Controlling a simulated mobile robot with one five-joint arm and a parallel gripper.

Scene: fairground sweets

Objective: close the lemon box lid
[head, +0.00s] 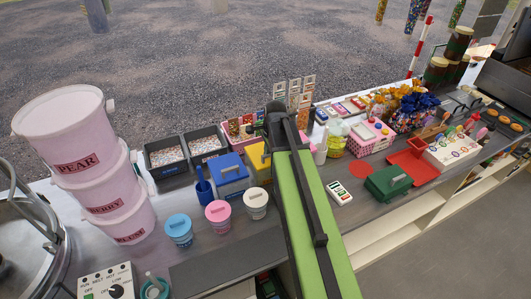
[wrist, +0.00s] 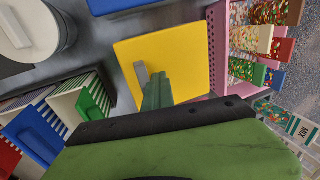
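The yellow lemon box (head: 257,158) stands right of the blue box, partly hidden behind my arm in the head view. In the wrist view its yellow lid (wrist: 188,52) fills the upper middle, with a grey handle (wrist: 141,73) near its left edge. I cannot tell whether the lid lies fully down. My gripper (wrist: 158,78) shows as dark green fingers close together, with no clear gap between them. Their tips overlap the lid in the picture, just right of the handle. Nothing shows between them. I cannot tell whether they touch the lid. In the head view my arm hides the gripper.
The blue box (head: 231,172) stands close on the left. Pink (head: 217,213) and white (head: 255,203) tubs stand in front. A pink basket (wrist: 216,50) of sweet packets is right beside the lid in the wrist view. A green box (head: 388,184) is farther right.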

